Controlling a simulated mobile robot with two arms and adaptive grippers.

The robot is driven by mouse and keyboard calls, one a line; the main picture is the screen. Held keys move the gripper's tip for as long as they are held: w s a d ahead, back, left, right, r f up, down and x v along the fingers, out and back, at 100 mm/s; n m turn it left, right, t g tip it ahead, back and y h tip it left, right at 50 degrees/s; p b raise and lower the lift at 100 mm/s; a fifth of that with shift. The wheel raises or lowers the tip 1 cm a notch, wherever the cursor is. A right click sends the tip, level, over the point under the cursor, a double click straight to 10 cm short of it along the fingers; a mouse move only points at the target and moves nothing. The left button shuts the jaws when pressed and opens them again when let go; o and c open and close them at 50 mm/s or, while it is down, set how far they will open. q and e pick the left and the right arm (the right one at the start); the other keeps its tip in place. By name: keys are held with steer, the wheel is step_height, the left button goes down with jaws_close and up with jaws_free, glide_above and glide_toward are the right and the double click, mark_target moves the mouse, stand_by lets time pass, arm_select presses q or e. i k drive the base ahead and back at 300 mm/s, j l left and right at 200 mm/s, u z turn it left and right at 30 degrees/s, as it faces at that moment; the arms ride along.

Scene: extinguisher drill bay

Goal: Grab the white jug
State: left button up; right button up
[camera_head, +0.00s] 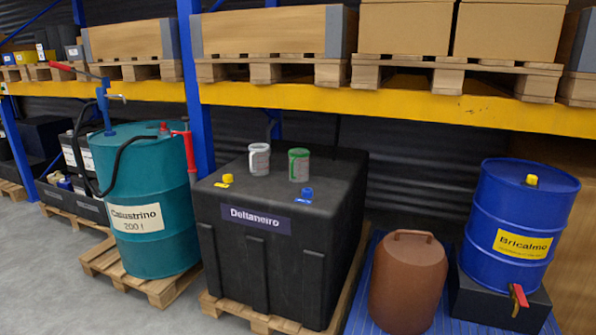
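A white jug (259,159), a small cup-like measuring vessel with markings on its side, stands upright on top of the black tank (240,255) labelled Deltaneiro, towards its back left. A similar jug with a green rim (299,165) stands upright just to its right, with a small gap between them. Neither of my grippers shows in the head view.
A yellow cap (228,178) and a blue cap (307,193) sit on the tank's front edge. A teal drum (155,215) with pump and hose stands left. A brown container (407,285) and blue drum (512,222) stand right. A yellow shelf beam (400,103) runs above.

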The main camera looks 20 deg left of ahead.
mark_target(259, 156)
steer(key=i+j, duration=0.65)
steer(key=j, duration=0.25)
steer(key=i+z, duration=0.05)
